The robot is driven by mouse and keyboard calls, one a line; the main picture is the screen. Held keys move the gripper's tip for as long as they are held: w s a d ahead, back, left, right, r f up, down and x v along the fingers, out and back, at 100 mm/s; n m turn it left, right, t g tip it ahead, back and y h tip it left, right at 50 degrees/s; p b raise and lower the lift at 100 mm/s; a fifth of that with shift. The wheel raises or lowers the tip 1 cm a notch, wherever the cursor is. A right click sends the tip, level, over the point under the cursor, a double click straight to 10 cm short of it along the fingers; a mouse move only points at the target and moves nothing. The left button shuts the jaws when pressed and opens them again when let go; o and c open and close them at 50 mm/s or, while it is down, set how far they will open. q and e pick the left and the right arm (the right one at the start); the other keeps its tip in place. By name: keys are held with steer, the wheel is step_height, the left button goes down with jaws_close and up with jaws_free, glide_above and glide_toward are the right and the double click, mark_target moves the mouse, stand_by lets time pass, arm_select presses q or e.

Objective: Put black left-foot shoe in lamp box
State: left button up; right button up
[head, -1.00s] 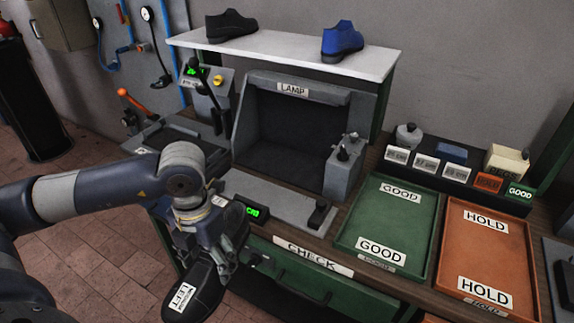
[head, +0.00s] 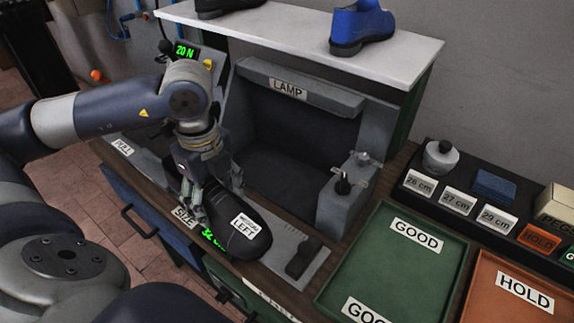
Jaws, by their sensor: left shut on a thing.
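The black left-foot shoe (head: 255,240) carries a white label reading LEFT. My left gripper (head: 210,205) is shut on it near its rear end. The shoe is over the size gauge strip (head: 312,262) in front of the lamp box; I cannot tell whether it touches the strip. The lamp box (head: 303,128), labelled LAMP, is a dark open-fronted box just behind the shoe, and the part of its inside that shows is empty. My right gripper is not in view.
A green GOOD tray (head: 395,263) and an orange HOLD tray (head: 500,310) lie to the right. A control block with a knob (head: 343,184) stands at the box's right side. A white shelf (head: 285,35) above holds a blue shoe (head: 361,27) and a black shoe (head: 222,5).

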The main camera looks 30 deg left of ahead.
arm_select(q)
steer(key=shift+w+d+r+p, duration=0.15)
steer(key=shift+w+p, duration=0.15)
steer(key=shift+w, duration=0.2)
steer(key=shift+w+d+r+p, duration=0.15)
steer(key=shift+w+p, duration=0.1)
steer(key=shift+w, duration=0.2)
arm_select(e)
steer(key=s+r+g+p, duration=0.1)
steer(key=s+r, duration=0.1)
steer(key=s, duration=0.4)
arm_select(q)
steer(key=w+d+p, duration=0.1)
steer(key=w+p, duration=0.4)
steer(key=w, duration=1.2)
step_height(320, 180, down, 7)
steer(key=shift+s+r+p, duration=0.1)
steer(key=shift+r+p, duration=0.1)
steer(key=shift+p, duration=0.95)
steer(key=shift+w+f+p, duration=0.15)
steer(key=shift+w+p, duration=0.1)
steer(key=shift+p, duration=0.05)
steer(key=shift+w+f, duration=0.1)
steer(key=shift+f, duration=0.2)
steer(key=o, duration=1.5)
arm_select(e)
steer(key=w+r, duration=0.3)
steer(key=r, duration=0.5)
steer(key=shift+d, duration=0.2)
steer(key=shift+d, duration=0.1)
